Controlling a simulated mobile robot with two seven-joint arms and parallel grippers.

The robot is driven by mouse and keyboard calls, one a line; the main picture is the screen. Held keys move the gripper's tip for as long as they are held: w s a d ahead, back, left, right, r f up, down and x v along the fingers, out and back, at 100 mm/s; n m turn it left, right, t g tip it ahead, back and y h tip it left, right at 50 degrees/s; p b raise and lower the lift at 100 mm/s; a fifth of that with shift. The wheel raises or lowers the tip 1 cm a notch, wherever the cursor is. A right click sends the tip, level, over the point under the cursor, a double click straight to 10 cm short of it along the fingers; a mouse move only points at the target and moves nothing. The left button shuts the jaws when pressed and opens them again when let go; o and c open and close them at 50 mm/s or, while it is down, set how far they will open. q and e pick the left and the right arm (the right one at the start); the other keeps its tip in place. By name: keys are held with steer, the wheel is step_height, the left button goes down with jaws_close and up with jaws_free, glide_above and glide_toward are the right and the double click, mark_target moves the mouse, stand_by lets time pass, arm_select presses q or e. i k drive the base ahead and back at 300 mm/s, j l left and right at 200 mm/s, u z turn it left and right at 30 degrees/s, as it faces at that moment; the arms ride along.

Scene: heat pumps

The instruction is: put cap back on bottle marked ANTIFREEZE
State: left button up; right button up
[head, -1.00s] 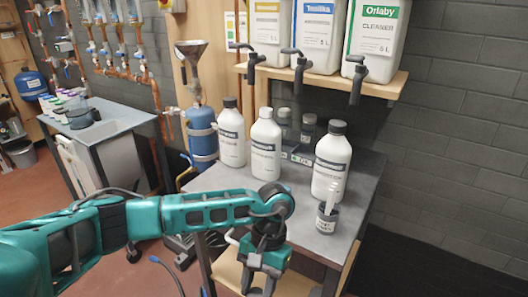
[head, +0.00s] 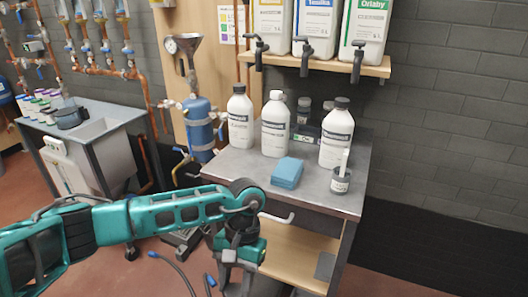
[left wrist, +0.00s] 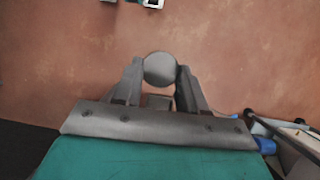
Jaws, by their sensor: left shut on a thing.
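Three white bottles stand upright on the grey bench (head: 240,164). The left bottle (head: 240,120) and the right bottle (head: 336,135) have dark caps. The middle bottle (head: 275,126) shows a white top with no dark cap. The label print is too small to read, so I cannot tell which says ANTIFREEZE. My left gripper (left wrist: 160,75) is shut on a round grey cap (left wrist: 160,68), seen flat between its fingertips over the floor. In the head view my left gripper (head: 236,281) hangs low before the bench, below its top, partly cut off. My right gripper is out of view.
A blue block (head: 287,172) and a small dark jar (head: 341,181) with a white stick are at the bench front. A shelf (head: 330,67) with tapped canisters overhangs the back. A funnel and blue tank (head: 199,125) stand left.

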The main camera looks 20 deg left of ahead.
mark_target(275, 114)
steer(key=k+j, duration=0.2)
steer(key=j, duration=0.15)
steer(key=k+j+z, duration=0.15)
steer(key=j, duration=0.3)
steer(key=k+j+z, duration=0.1)
steer(key=j, duration=0.2)
steer(key=k+j, duration=0.15)
steer(key=j, duration=0.15)
steer(key=i+j+z, duration=0.2)
steer(key=j, duration=1)
steer(key=i+j+z, duration=0.15)
steer(key=j, duration=0.2)
steer(key=i+j, duration=0.25)
steer(key=i+j+z, duration=0.1)
steer(key=j, duration=0.35)
steer(key=i+j, duration=0.3)
steer(key=i+j+z, duration=0.05)
